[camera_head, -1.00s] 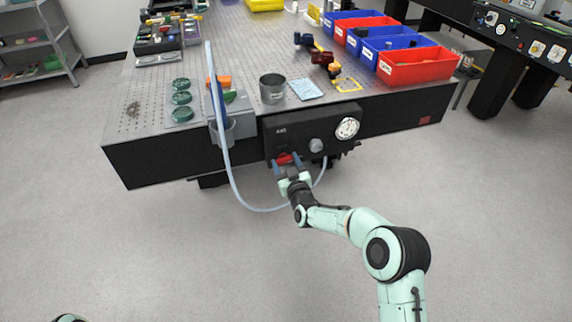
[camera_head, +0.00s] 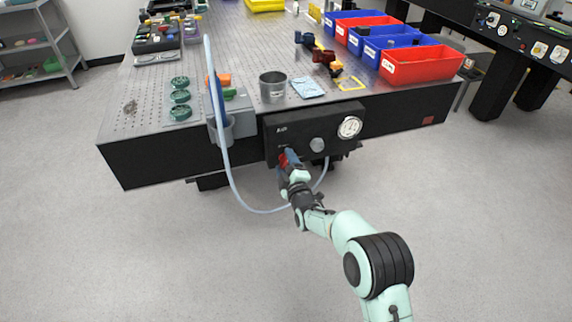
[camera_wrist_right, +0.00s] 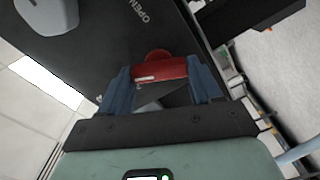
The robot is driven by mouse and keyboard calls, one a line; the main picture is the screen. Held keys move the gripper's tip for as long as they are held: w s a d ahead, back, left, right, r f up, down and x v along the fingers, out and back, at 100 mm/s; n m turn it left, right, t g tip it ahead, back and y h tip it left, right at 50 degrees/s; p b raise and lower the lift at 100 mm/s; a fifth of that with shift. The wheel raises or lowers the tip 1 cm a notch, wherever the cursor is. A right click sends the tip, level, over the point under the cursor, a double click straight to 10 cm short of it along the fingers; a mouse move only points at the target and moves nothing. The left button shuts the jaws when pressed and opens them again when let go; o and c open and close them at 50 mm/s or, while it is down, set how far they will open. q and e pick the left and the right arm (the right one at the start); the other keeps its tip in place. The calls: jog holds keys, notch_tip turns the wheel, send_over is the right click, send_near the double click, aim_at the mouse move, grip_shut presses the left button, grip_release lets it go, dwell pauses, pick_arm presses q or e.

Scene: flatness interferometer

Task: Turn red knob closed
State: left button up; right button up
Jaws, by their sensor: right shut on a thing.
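The red knob (camera_head: 283,160) sits low on the left of the black air panel (camera_head: 298,133) on the table's front edge. In the head view my right gripper (camera_head: 287,162) reaches up to it from below and partly hides it. In the right wrist view the red knob (camera_wrist_right: 160,70) is a bar with a white mark, between the two blue fingers of my right gripper (camera_wrist_right: 162,84), which is shut on it. The word OPEN shows tilted on the panel face (camera_wrist_right: 120,38). My left gripper is not in view.
A grey knob (camera_head: 317,145) and a round gauge (camera_head: 350,127) are on the same panel, to the right. A pale hose (camera_head: 228,170) loops down beside the panel and under my right wrist. The floor in front is clear.

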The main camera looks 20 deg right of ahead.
jog(key=n, duration=0.5)
jog(key=shift+f, duration=0.15)
dwell(0.6)
jog(key=o, duration=1.1)
jog(key=shift+c, duration=0.2)
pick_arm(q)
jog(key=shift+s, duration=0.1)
pick_arm(e)
jog(key=shift+s, duration=0.65)
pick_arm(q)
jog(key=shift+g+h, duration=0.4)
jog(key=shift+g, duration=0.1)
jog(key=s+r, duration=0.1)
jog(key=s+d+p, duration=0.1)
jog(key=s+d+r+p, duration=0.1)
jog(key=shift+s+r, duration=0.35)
pick_arm(e)
jog(key=s, duration=1.2)
jog(key=shift+d, duration=0.2)
jog(key=shift+s, duration=0.1)
